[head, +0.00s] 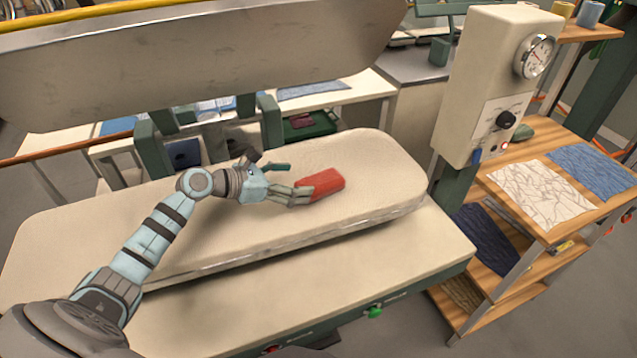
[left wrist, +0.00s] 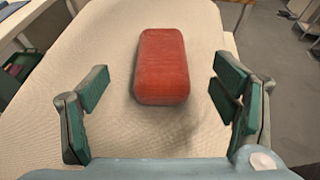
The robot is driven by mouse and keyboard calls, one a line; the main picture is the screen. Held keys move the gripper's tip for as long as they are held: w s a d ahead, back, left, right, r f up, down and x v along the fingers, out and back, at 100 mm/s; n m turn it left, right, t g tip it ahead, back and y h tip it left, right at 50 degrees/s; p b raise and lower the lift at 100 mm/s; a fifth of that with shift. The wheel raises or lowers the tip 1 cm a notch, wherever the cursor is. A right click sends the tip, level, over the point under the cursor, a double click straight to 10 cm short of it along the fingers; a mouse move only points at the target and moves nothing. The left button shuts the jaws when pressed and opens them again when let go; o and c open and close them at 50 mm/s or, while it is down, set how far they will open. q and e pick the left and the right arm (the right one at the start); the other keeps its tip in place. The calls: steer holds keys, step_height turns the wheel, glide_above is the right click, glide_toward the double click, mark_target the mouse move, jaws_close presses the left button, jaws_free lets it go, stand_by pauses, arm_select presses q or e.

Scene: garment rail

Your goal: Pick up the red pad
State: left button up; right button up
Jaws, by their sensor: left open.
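The red pad (head: 326,184) is a rounded red block lying on the cream padded board of the press (head: 365,160). In the left wrist view the red pad (left wrist: 163,66) lies lengthwise, ahead of and between my fingers. My left gripper (head: 293,180) is open, just left of the pad in the head view. In the left wrist view the fingers of my left gripper (left wrist: 160,95) stand wide apart, with clear space on both sides of the pad. The right gripper is not in view.
The raised upper plate of the press (head: 200,60) hangs behind and above the board. A control box with a gauge (head: 495,80) stands at the right. Beyond it a wooden shelf (head: 550,226) holds folded cloths. The board around the pad is clear.

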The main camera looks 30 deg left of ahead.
mark_target(320, 179)
arm_select(q)
steer(key=x, duration=0.4)
steer(key=shift+w+p, duration=0.25)
steer(key=shift+p, duration=0.05)
steer(key=x, duration=0.2)
steer(key=shift+w+d, duration=0.1)
steer(key=shift+d, duration=0.25)
steer(key=shift+w+d+f, duration=0.25)
steer(key=c, duration=1.3)
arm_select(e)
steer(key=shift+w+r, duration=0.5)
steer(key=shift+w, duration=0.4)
arm_select(q)
steer(key=shift+c, duration=0.2)
